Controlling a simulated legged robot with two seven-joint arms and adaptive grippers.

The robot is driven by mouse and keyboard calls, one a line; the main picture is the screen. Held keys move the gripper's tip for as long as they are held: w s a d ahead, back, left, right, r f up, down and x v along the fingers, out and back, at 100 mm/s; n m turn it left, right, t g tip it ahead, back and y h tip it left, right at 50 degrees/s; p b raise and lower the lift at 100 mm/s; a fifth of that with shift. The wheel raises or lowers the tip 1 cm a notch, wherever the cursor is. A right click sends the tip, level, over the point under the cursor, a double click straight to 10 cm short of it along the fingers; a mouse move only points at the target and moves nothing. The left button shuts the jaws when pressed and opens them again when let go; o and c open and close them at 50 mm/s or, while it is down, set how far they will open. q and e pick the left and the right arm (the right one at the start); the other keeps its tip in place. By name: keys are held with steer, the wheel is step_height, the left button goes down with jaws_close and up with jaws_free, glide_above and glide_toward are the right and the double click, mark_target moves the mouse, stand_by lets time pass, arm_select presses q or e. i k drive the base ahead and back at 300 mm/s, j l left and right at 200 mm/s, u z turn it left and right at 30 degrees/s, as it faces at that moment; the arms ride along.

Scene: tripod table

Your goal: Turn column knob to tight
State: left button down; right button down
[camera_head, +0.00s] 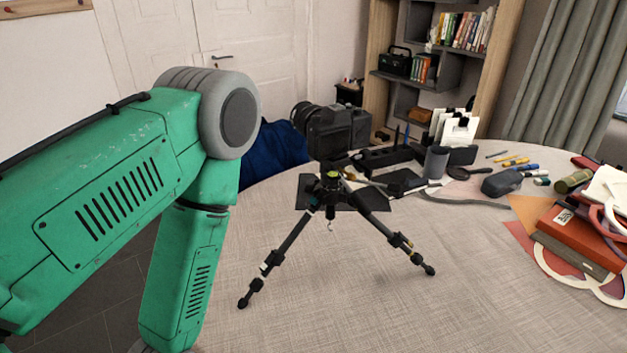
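A small black tripod (329,190) stands upright on the table with its legs spread. A black camera (335,131) sits on top of it, lens toward the left. A yellow-green detail shows at the tripod's centre, just under the camera. The column knob is too small to make out, and I cannot tell whether it is tight. My green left arm fills the left side and bends down past the bottom edge, left of the tripod. My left gripper is out of view below. My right arm and gripper are not in view.
The round cloth-covered table (470,300) is clear in front of the tripod. Behind and right are a grey cup (435,162), pens and a dark pouch (502,183). Books (577,241) and papers crowd the right edge. A blue chair (272,152) stands behind my arm.

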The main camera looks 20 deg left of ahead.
mark_target(310, 189)
steer(key=i+j, duration=0.1)
steer(key=j, duration=1.15)
